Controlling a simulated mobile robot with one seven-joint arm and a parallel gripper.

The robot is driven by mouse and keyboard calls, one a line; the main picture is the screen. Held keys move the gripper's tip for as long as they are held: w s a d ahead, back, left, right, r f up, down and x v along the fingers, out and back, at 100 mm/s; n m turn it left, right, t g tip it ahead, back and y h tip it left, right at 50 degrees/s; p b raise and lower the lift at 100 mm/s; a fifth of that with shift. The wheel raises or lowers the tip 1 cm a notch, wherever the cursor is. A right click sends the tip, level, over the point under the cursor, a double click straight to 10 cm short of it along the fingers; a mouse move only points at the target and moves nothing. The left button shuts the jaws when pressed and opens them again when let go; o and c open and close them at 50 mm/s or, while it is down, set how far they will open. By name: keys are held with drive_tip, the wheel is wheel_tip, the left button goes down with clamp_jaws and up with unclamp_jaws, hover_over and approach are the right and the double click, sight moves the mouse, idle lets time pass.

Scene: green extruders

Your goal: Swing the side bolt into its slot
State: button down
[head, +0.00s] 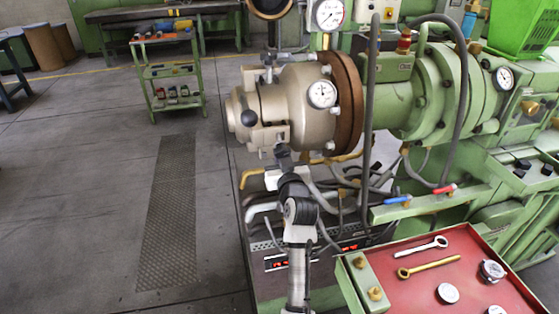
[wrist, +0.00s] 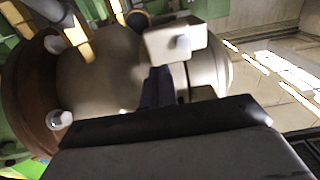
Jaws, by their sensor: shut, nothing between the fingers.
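The pale beige extruder head (head: 285,100) faces left, joined to a brown ring flange (head: 347,103). A dark round knob (head: 249,117) sits on its near side, beside light clamp parts (head: 272,133) that look like the side bolt and its slot. I cannot tell the two apart at this size. My gripper (head: 282,150) is just below these parts, pointing up. In the wrist view my gripper (wrist: 160,88) shows dark, shut fingers with nothing held. Their tips are close to a pale block (wrist: 175,40) on the head; contact is unclear.
Hoses and cables (head: 350,180) hang below and right of the head. A red tray (head: 450,275) with wrenches and gauges stands at lower right. A green trolley (head: 170,75) stands at upper left. The floor to the left is open.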

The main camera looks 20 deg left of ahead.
drive_tip(key=shift+s+d+r+p, duration=0.25)
drive_tip(key=shift+r+p, duration=0.15)
drive_tip(key=shift+r, duration=0.3)
drive_tip(key=shift+s+r+p, duration=0.15)
drive_tip(key=shift+r+p, duration=0.3)
drive_tip(key=shift+r, duration=0.1)
drive_tip(key=shift+s+d+f+b, duration=0.35)
drive_tip(key=shift+s+f+b, duration=0.1)
drive_tip(key=shift+f+b, duration=0.2)
drive_tip(key=f+b+v, duration=0.1)
drive_tip(key=b+v, duration=0.1)
drive_tip(key=v, duration=0.7)
drive_tip(key=shift+f, duration=0.4)
